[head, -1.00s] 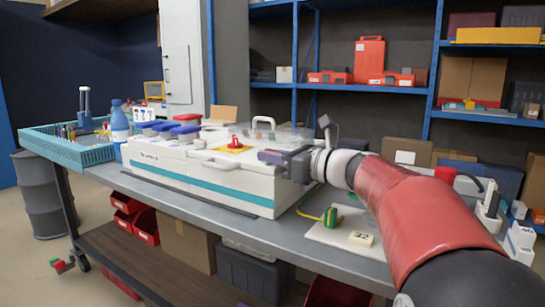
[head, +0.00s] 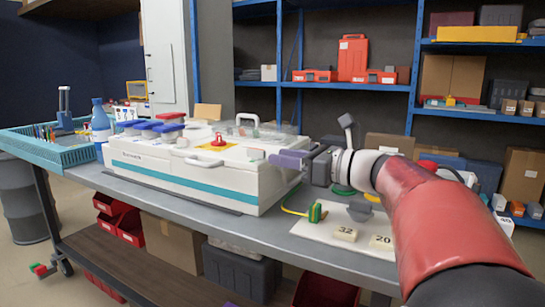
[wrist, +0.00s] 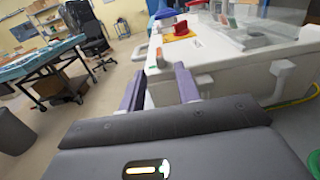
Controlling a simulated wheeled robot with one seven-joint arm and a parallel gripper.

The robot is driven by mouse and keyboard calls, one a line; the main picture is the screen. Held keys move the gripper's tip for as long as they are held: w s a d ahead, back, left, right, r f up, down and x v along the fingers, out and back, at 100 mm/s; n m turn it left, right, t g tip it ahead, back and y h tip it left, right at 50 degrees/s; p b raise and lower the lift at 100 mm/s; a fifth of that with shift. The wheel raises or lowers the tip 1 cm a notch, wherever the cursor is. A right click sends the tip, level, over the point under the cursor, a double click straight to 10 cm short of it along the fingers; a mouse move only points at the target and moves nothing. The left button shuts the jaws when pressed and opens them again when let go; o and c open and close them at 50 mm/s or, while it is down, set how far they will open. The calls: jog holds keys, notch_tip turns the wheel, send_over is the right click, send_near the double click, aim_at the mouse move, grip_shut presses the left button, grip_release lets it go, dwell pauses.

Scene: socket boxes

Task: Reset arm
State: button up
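My gripper (head: 287,160) is at the right end of the white socket box (head: 214,184), about level with its upper part. In the wrist view its two purple fingers (wrist: 158,88) stand apart with nothing between them. The white box has a teal stripe, a red knob on a yellow plate (head: 218,143), and blue and red caps on top. It also shows ahead of the fingers in the wrist view (wrist: 218,80). My arm reaches in from the lower right and hides part of the bench.
A teal basket (head: 75,155) and a blue bottle (head: 100,120) stand at left. Blue shelves (head: 410,90) rise behind.

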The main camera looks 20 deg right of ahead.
jog(key=shift+s+d, duration=0.1)
dwell(0.3)
jog(key=s+a+f+n+g+h, duration=0.3)
jog(key=s+a+f+n, duration=0.2)
jog(key=s+f+n, duration=0.25)
jog(key=s+a+f+n+g+h, duration=0.35)
jog(key=s+a+f+n, duration=0.2)
jog(key=s+f, duration=0.2)
jog(key=s+d+f+n+h, duration=0.5)
jog(key=s+f+n, duration=0.5)
jog(key=n, duration=0.4)
jog(key=shift+f+g+h, duration=0.45)
jog(key=shift+f+h, duration=0.1)
